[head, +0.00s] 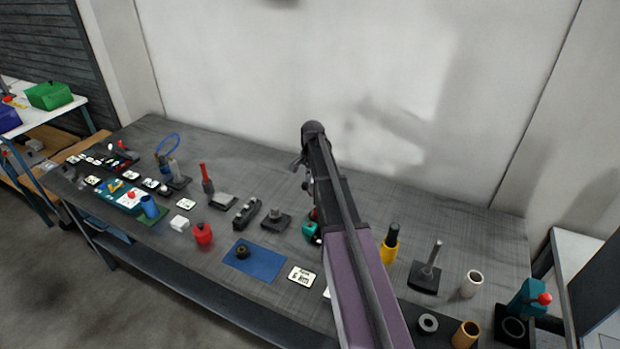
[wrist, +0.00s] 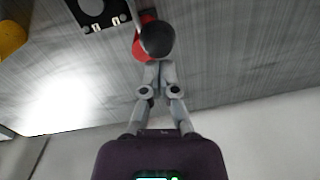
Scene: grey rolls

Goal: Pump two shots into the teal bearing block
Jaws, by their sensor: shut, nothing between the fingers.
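My gripper (wrist: 158,68) shows in the wrist view with its two grey fingers shut and empty. The fingertips lie just by a dark round knob (wrist: 158,40) above a red body (wrist: 143,45); I cannot tell whether they touch it. A small teal block (head: 311,231), which looks like the bearing block, is on the table in the head view, partly hidden behind my arm. A bit of red (head: 314,214) shows beside it, mostly hidden by my arm. The teal block cannot be made out in the wrist view.
A yellow bottle-like thing (head: 390,248) and a dark stand with a post (head: 427,275) are right of my arm. A blue mat (head: 254,261) and a red canister (head: 203,234) are left. A teal box with a red knob (head: 528,296) stands far right. A wall is behind.

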